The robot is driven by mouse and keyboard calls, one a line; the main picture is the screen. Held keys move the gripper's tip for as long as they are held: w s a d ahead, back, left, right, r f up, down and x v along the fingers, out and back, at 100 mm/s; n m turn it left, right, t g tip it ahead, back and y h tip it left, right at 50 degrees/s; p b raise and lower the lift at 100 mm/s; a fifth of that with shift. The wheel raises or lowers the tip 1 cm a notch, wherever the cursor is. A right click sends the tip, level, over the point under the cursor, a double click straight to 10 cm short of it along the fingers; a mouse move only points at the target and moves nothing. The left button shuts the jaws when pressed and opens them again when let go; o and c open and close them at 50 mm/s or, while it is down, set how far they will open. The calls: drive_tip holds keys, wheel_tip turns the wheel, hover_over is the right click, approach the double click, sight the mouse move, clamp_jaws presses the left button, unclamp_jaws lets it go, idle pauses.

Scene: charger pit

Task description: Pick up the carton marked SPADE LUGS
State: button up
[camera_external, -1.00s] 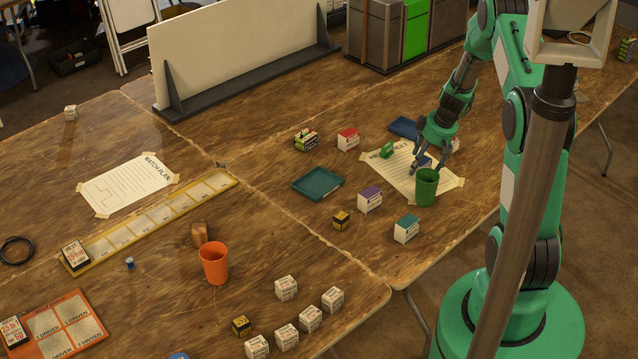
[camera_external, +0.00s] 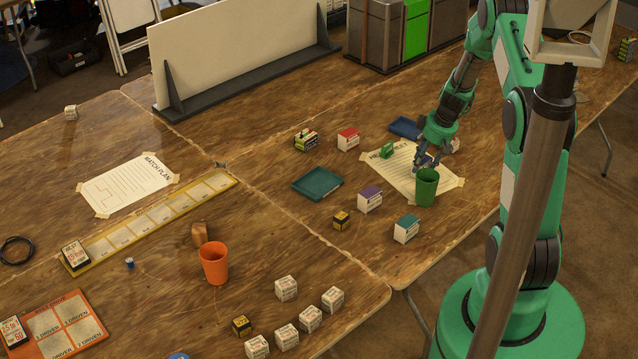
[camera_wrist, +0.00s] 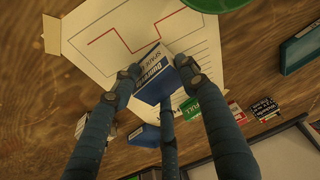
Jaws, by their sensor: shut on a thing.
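The carton marked SPADE (camera_wrist: 152,60), white with a blue side, sits between my fingers in the wrist view, over the taped white sheet (camera_wrist: 105,22). Only part of its lettering is readable. My gripper (camera_wrist: 160,82) is shut on it, with fingers on either side and one below in the picture. In the external view my gripper (camera_external: 423,164) is low over the sheet (camera_external: 398,178), just behind the green cup (camera_external: 427,188). There the fingers largely hide the carton, and I cannot tell whether it touches the sheet.
The green cup's rim shows close by in the wrist view (camera_wrist: 205,4). A small green block (camera_external: 386,151), a blue tray (camera_external: 405,128), and red-topped (camera_external: 348,139), purple-topped (camera_external: 370,200) and teal-topped (camera_external: 406,229) cartons stand around. The table left of the teal tray (camera_external: 318,184) is fairly clear.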

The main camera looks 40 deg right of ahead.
wheel_tip(320, 180, up, 10)
drive_tip(key=shift+f+p, duration=0.1)
drive_tip(key=shift+p, duration=0.85)
